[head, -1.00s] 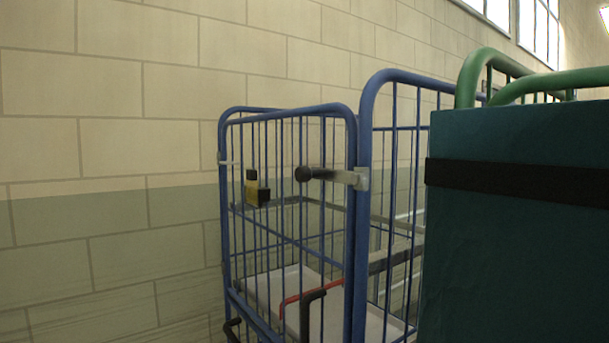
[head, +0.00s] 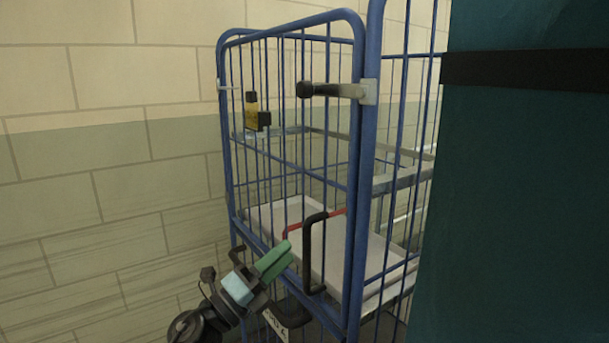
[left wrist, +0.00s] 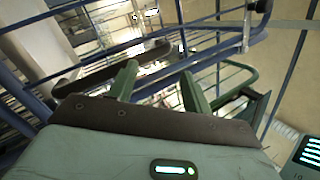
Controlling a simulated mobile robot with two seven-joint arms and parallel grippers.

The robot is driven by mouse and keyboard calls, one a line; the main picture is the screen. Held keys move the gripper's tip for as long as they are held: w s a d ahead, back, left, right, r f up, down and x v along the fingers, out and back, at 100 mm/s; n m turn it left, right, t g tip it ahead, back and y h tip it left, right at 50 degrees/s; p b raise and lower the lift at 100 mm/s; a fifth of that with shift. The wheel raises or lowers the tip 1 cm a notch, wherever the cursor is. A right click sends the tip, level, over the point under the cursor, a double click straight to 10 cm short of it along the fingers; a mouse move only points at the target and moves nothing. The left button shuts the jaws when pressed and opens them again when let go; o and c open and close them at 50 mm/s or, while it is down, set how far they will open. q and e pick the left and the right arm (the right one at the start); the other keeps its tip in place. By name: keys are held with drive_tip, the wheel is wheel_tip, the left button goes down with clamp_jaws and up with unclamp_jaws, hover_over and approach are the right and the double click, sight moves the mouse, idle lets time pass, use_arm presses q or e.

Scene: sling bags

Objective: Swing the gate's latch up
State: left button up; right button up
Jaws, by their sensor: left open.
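The gate is the blue barred front panel (head: 290,150) of a roll cage. Its latch (head: 335,90) is a bar with a black knob at its left end and a grey bracket on the blue post at its right; it lies about level. In the left wrist view, the latch's bracket (left wrist: 247,28) shows at the upper right. My left gripper (head: 275,261), with green fingers, is open and empty, low in front of the gate, well below the latch. In the left wrist view its fingers (left wrist: 158,85) stand apart. My right gripper is not in view.
A black handle (head: 306,255) projects from the gate close to my left gripper; a dark bar (left wrist: 110,65) crosses near the fingers in the wrist view. A yellow-and-black piece (head: 257,112) hangs on the bars. A large dark teal block (head: 525,200) stands at right. A tiled wall is behind.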

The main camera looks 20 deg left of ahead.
use_arm(q)
wheel_tip(320, 180, up, 16)
drive_tip(key=w+m+g+h, duration=0.2)
drive_tip(key=m+g+h, duration=0.2)
drive_tip(key=m, duration=0.9)
drive_tip(key=m+y+b, duration=0.1)
drive_tip(key=m, duration=0.5)
approach(299, 93)
drive_tip(key=x, duration=0.4)
drive_tip(key=p+x, duration=0.1)
drive_tip(key=x, duration=0.4)
drive_tip(key=shift+w+d+r, duration=0.1)
drive_tip(key=shift+d+r, duration=0.1)
drive_tip(key=shift+w+d+r, duration=0.15)
drive_tip(key=shift+w+d, duration=0.3)
drive_tip(key=shift+w, duration=0.05)
drive_tip(key=shift+c, duration=0.4)
clamp_jaws()
